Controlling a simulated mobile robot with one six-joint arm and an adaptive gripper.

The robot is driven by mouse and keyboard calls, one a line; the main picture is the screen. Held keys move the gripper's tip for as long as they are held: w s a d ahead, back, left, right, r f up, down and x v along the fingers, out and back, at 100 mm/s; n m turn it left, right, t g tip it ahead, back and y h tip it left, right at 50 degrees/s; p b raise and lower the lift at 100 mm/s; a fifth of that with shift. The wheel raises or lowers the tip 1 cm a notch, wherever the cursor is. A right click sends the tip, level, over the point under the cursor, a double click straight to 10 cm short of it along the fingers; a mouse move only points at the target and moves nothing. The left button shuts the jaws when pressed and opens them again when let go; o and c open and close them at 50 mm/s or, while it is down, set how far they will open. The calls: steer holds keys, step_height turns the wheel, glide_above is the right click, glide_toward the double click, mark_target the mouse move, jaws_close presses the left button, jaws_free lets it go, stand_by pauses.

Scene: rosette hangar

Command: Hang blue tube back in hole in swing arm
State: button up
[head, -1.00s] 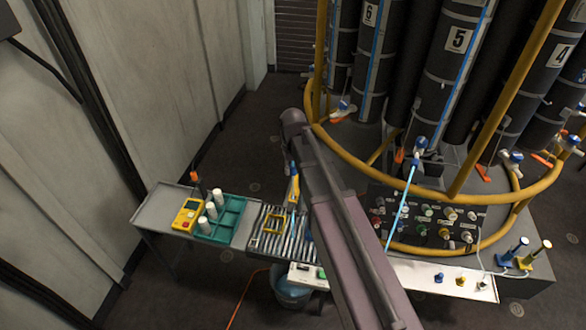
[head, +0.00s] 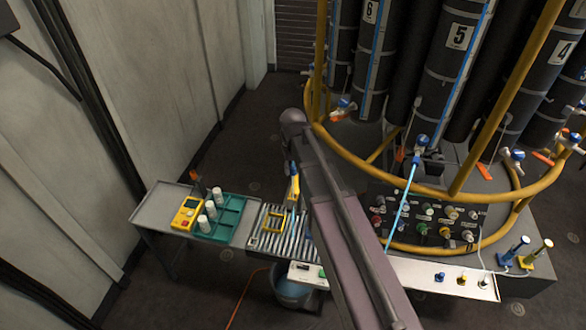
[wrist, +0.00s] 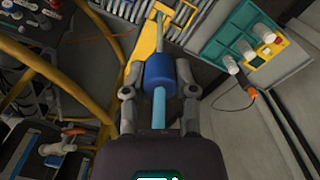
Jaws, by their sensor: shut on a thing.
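In the wrist view my gripper (wrist: 160,84) is shut on the blue tube, which shows as a dark blue collar (wrist: 160,68) with a light blue length (wrist: 159,108) running back toward the camera. A yellow swing arm (wrist: 145,45) lies just beyond the collar; its hole cannot be made out, and I cannot tell whether the tube touches it. My gripper and the held tube are largely hidden by my own arm there.
A teal tray (head: 230,222) with white cylinders and a yellow meter (head: 187,213) stand on the left bench. A dark panel of knobs (head: 425,215) and a yellow ring rail (head: 375,170) are at the right. A light blue hose (head: 403,205) hangs from a valve.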

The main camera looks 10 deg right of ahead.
mark_target(293, 195)
steer(key=shift+f+b, duration=0.5)
steer(key=shift+f, duration=0.1)
steer(key=shift+f+b, duration=2.45)
steer(key=shift+f+b, duration=2.55)
steer(key=shift+f, duration=0.05)
steer(key=o, duration=1.1)
steer(key=shift+c, duration=0.2)
